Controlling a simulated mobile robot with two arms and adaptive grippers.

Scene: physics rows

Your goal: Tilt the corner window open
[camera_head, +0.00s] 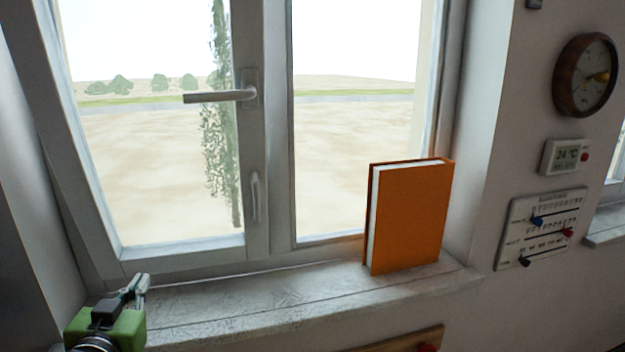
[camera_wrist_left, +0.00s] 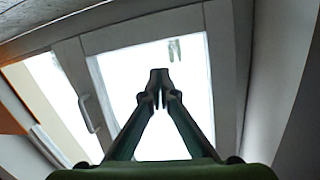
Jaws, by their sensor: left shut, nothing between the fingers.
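The window's left sash (camera_head: 185,257) fills the upper left of the head view. Its grey lever handle (camera_head: 218,96) lies level, pointing left from its plate on the sash's right stile. A smaller upright pull (camera_head: 256,196) sits lower on that stile. I cannot tell whether the sash stands off its frame. My left gripper (camera_head: 138,286) is at the lower left, in front of the sill, well below and left of the lever. It is shut and empty. In the left wrist view its fingertips (camera_wrist_left: 159,88) meet before bright glass, with a pull (camera_wrist_left: 88,114) to their left. My right gripper is not in view.
An orange book (camera_head: 410,218) stands upright on the right of the sill (camera_head: 235,305), before the right pane. The sill left of it looks clear. A clock (camera_head: 585,75), a thermometer display (camera_head: 566,156) and a slider panel (camera_head: 541,228) hang on the right wall.

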